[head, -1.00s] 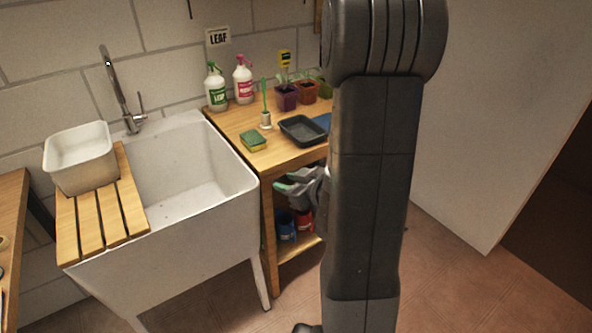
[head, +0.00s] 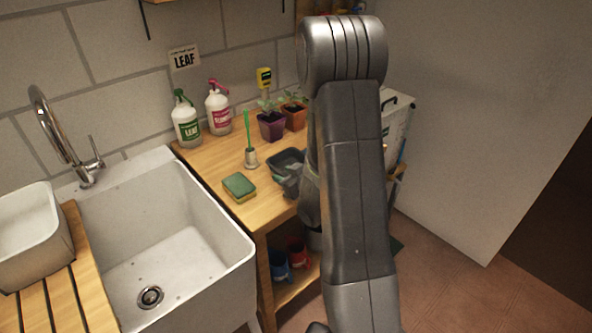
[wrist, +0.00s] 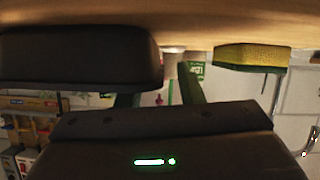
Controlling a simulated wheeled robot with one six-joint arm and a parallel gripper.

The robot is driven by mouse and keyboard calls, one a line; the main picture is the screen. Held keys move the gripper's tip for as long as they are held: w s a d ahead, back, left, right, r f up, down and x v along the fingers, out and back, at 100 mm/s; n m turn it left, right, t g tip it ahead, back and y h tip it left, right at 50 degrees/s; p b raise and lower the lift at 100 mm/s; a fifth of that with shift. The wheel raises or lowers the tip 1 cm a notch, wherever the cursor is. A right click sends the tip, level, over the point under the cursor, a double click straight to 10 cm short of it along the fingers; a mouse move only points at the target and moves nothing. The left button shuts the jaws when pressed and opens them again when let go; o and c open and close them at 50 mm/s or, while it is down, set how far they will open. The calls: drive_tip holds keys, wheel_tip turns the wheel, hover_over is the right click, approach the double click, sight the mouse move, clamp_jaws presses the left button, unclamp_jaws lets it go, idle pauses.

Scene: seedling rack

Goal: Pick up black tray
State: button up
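The black tray (head: 288,155) sits on the wooden bench, right of the sponge in the head view. My arm hides its right part. My gripper (head: 287,178) is at the tray's near side and overlaps it in this view. In the wrist view, which is upside down, the tray (wrist: 75,58) is a large dark block at upper left. My gripper (wrist: 160,85) shows two green fingers standing apart with a gap between them. The left finger's tip is hidden behind the tray; the right finger is just beyond the tray's edge. Contact cannot be judged.
A green-yellow sponge (head: 239,187) and a small holder with a green stick (head: 250,158) stand left of the tray. Spray bottles (head: 186,122) and potted seedlings (head: 271,126) stand behind. A white sink (head: 180,255) adjoins the bench. Mugs (head: 297,252) are on the lower shelf.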

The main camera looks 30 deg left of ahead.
drive_tip(key=shift+w+a+f, duration=0.15)
drive_tip(key=shift+a+f, duration=0.05)
drive_tip(key=shift+a, duration=0.2)
clamp_jaws()
drive_tip(key=shift+r, duration=0.15)
wheel_tip(320, 180, up, 10)
idle(0.9)
